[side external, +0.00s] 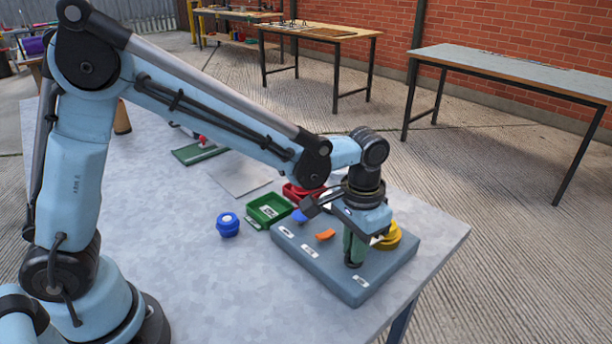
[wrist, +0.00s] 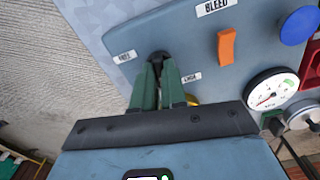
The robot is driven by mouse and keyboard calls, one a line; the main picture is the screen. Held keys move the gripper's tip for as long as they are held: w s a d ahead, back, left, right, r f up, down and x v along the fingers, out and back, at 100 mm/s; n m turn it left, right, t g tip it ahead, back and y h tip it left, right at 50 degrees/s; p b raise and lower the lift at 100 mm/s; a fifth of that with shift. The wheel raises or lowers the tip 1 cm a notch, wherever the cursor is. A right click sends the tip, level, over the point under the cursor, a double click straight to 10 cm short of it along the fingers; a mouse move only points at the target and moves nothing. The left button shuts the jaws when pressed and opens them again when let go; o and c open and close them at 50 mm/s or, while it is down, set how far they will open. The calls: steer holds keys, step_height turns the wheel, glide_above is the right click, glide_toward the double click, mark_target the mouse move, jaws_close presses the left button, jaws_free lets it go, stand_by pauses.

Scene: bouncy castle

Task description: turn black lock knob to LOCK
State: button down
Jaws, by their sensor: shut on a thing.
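My gripper (side external: 355,250) points down at the front of the blue-grey panel box (side external: 318,262) on the table. In the wrist view its green fingers (wrist: 158,80) are closed together on the black lock knob (wrist: 159,57). Only the knob's dark top end shows past the fingertips, so its pointing direction cannot be told. A small white label (wrist: 124,56) lies left of the knob, and the LOCK label (wrist: 192,77) seems to be the one at its right. The lettering on both is hard to read.
On the panel are an orange switch (wrist: 227,46) below a BLEED label (wrist: 215,6), a blue button (wrist: 299,26) and a gauge (wrist: 271,90). A yellow part (side external: 389,236) is partly behind my gripper. A green tray (side external: 268,208) and blue container (side external: 228,225) stand left of the panel.

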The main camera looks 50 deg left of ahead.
steer(key=shift+n, duration=1.1)
steer(key=c, duration=1.2)
jaws_free()
step_height(320, 180, up, 12)
steer(key=shift+r, duration=0.1)
steer(key=s+a+f+t, duration=0.1)
steer(key=s+a+t, duration=0.1)
steer(key=s+a, duration=0.1)
steer(key=s+a+f+t, duration=0.1)
steer(key=s+a+t, duration=0.1)
steer(key=a, duration=0.4)
steer(key=s+a+f+t, duration=0.1)
steer(key=s+a+t, duration=0.2)
steer(key=s+a, duration=0.1)
steer(key=shift+s+a+f, duration=0.15)
steer(key=shift+a, duration=0.25)
steer(key=shift+s+a+f, duration=0.15)
steer(key=shift+a, duration=0.2)
